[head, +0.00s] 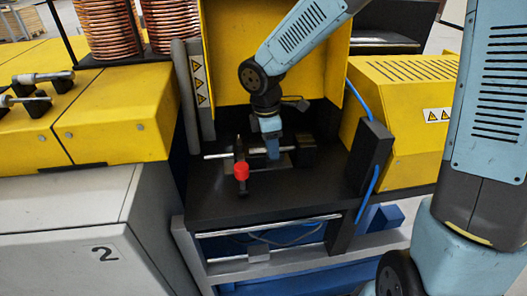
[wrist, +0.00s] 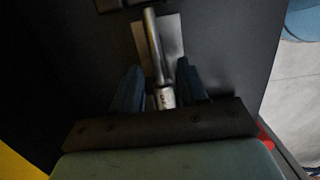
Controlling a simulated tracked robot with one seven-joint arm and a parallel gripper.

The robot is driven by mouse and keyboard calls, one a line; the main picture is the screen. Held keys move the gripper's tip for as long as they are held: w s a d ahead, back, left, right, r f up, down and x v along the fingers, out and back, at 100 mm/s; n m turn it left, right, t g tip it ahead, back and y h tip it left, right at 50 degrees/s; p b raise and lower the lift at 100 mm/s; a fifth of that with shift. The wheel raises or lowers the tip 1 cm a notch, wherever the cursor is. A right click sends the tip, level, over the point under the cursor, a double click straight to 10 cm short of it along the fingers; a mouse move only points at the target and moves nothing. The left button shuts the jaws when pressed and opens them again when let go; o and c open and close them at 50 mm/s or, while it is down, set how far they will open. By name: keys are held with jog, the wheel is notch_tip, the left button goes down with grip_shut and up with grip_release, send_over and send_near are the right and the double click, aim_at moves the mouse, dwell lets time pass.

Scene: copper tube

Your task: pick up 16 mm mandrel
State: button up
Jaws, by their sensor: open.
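A silver rod, which I take to be the 16 mm mandrel (head: 221,155), lies level across the black work table inside the yellow machine. It also shows in the wrist view (wrist: 153,40), running between my fingers, with a pale marked collar too small to read surely. My gripper (head: 272,155) points down over the rod's right part. In the wrist view my gripper (wrist: 158,82) is open, one finger on each side of the rod, with gaps showing. The fingertips' contact with the rod cannot be seen in the head view.
A red knob (head: 241,172) on a dark upright post stands by the rod's left part. A black block (head: 302,150) is at its right end. Two more metal rods (head: 30,88) lie on the yellow top at left. Yellow walls (head: 230,60) enclose the table's back. The table's front is clear.

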grip_shut()
dwell(0.4)
dwell(0.9)
